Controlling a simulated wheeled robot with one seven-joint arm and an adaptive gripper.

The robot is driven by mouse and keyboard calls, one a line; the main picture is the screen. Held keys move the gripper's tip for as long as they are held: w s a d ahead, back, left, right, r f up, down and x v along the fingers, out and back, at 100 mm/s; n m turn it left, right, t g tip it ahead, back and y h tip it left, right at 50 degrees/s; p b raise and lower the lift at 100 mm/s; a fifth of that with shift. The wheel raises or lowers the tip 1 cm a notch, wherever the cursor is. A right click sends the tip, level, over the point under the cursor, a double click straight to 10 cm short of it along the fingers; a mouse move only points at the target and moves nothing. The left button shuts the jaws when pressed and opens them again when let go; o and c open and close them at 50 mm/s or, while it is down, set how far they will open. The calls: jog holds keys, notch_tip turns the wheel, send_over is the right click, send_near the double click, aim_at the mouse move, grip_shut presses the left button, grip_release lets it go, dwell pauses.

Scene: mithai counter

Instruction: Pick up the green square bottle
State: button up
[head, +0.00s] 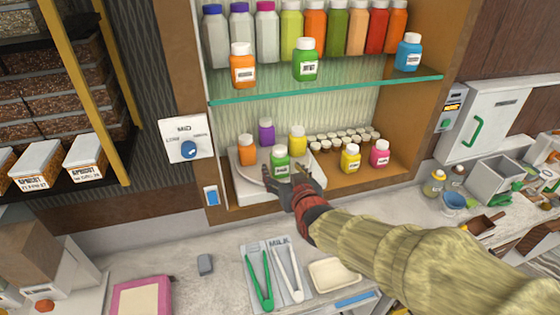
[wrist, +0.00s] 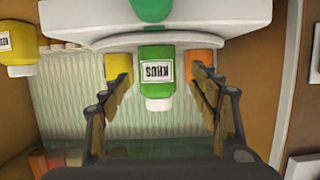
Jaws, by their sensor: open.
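A green bottle with a white cap (head: 281,160) stands at the front of a round white turntable in the lower shelf bay. In the wrist view, which is upside down, this green bottle (wrist: 156,54) shows its "KHUS" label. My gripper (head: 293,184) is just in front of it. In the wrist view my gripper (wrist: 158,82) is open, with one finger to each side of the bottle and gaps between. A second green bottle (head: 306,62) stands on the glass shelf above. I cannot tell clearly which bottle is square.
An orange bottle (head: 247,150), a purple bottle (head: 266,133) and a yellow bottle (head: 298,140) share the turntable (head: 243,176). Yellow (head: 350,158) and pink (head: 380,154) bottles stand to the right. The glass shelf edge (head: 330,87) runs above. Tongs (head: 258,280) lie on the counter below.

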aim_at(282, 167)
jog(key=shift+p+x, duration=0.95)
jog(key=shift+x, duration=1.7)
jog(key=shift+d, duration=0.2)
jog(key=shift+c, duration=0.7)
jog(key=shift+r, duration=0.15)
jog(key=c, duration=1.3)
